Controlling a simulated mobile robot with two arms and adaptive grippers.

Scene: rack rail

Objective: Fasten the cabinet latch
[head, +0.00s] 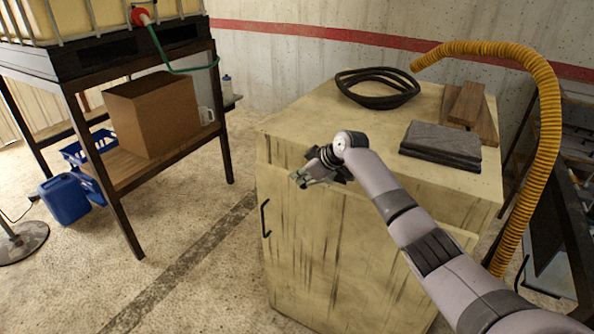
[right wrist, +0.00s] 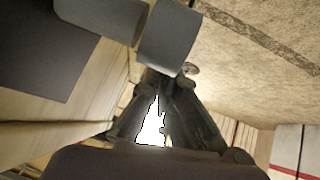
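My right gripper (head: 308,178) is at the cabinet's upper front edge, above and right of the handle. In the right wrist view its fingers (right wrist: 167,80) converge to a narrow tip and look shut; nothing is clearly seen between them. A grey cylindrical part (right wrist: 168,38) lies just beyond the tips. My left gripper is not in view.
On the cabinet top lie a black hose coil (head: 378,87), folded grey cloth (head: 440,146) and wooden boards (head: 468,108). A yellow ribbed hose (head: 546,130) arches at the right. A rack with a cardboard box (head: 153,113) stands left; the floor between is clear.

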